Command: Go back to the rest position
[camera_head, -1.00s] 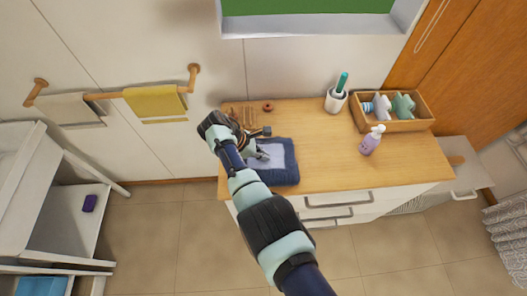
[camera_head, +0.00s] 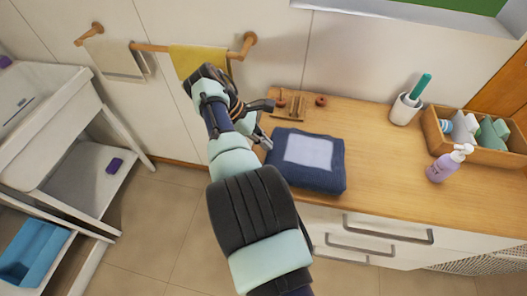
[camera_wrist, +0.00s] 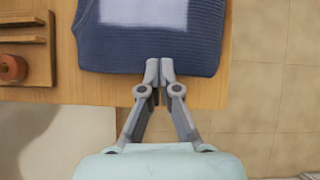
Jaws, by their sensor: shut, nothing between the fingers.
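My gripper (camera_wrist: 159,68) is shut and empty in the wrist view, its fingertips together at the edge of the folded dark blue towel (camera_wrist: 205,38). I cannot tell whether the fingertips touch the towel. In the head view my gripper (camera_head: 266,138) is partly hidden by my arm, at the left side of the towel (camera_head: 325,178). The towel lies flat on the wooden counter (camera_head: 385,165) with a pale lilac square on top.
A wooden rack (camera_head: 290,106), a cup with a green-handled brush (camera_head: 405,107), a lilac pump bottle (camera_head: 442,166) and a wooden box (camera_head: 490,152) stand on the counter. A towel rail (camera_head: 165,48) is on the wall. A white cart (camera_head: 70,180) stands left. Floor between is clear.

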